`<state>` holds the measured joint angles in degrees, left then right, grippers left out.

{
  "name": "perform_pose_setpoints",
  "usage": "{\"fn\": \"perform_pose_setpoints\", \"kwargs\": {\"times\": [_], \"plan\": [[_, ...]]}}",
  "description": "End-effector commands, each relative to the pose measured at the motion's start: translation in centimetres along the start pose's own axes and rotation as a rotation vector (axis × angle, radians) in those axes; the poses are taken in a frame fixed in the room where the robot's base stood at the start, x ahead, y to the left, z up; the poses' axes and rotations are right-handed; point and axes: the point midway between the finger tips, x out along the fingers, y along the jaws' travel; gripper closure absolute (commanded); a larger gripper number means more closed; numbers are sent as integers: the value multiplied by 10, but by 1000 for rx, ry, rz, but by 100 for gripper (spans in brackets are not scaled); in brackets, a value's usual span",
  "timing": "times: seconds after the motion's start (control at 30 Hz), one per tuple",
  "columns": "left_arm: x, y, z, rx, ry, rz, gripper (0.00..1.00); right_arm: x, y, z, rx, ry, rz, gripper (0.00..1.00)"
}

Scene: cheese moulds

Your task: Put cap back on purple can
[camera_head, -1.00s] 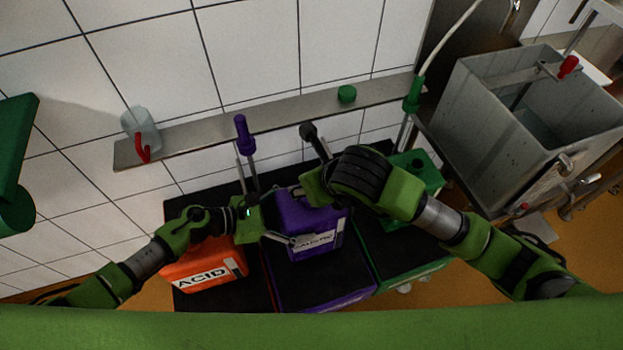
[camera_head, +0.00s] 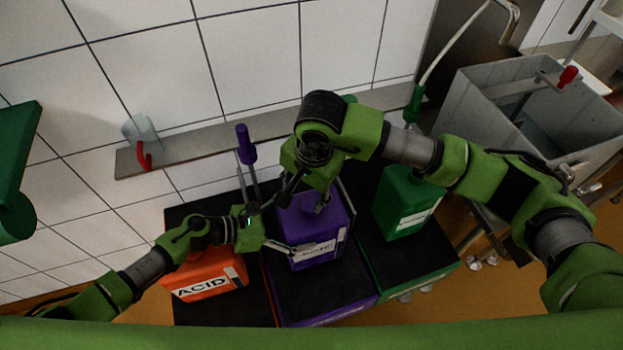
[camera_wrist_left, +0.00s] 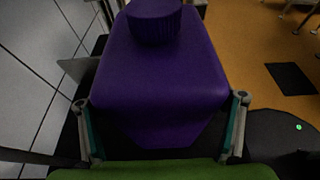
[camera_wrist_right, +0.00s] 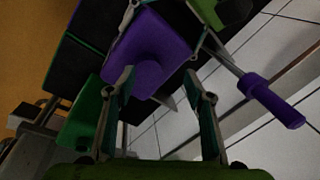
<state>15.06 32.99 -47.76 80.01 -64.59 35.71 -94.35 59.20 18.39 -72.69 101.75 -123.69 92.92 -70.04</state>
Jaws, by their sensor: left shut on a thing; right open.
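The purple can (camera_head: 337,210) stands on a dark-topped stand between an orange can and a green can. My left gripper (camera_wrist_left: 162,105) is shut on the can, one finger on each side of its body.
The orange can (camera_head: 205,283) labelled ACID is left and the green can (camera_head: 403,205) right. A purple-handled tool (camera_head: 246,145) rises behind the purple can. A metal ledge (camera_head: 190,145) runs along the tiled wall. A grey basin (camera_head: 500,90) stands at right.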

Motion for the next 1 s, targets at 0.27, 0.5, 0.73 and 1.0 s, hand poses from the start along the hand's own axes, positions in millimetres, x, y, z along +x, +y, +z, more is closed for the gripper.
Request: {"fn": "perform_pose_setpoints", "kwargs": {"times": [0.27,0.5,0.73,1.0], "plan": [[2,-3,-2,-1,2,-4,75,-16,1,-11,-545,-53,97,52],[2,-3,-2,0,2,-4,75,-27,3,-17,-840,-107,136,52],[1,-2,-2,0,2,-4,75,-30,3,-18,-919,-124,142,52],[1,-2,-2,0,2,-3,75,-29,3,-18,-918,-124,142,52]]}}
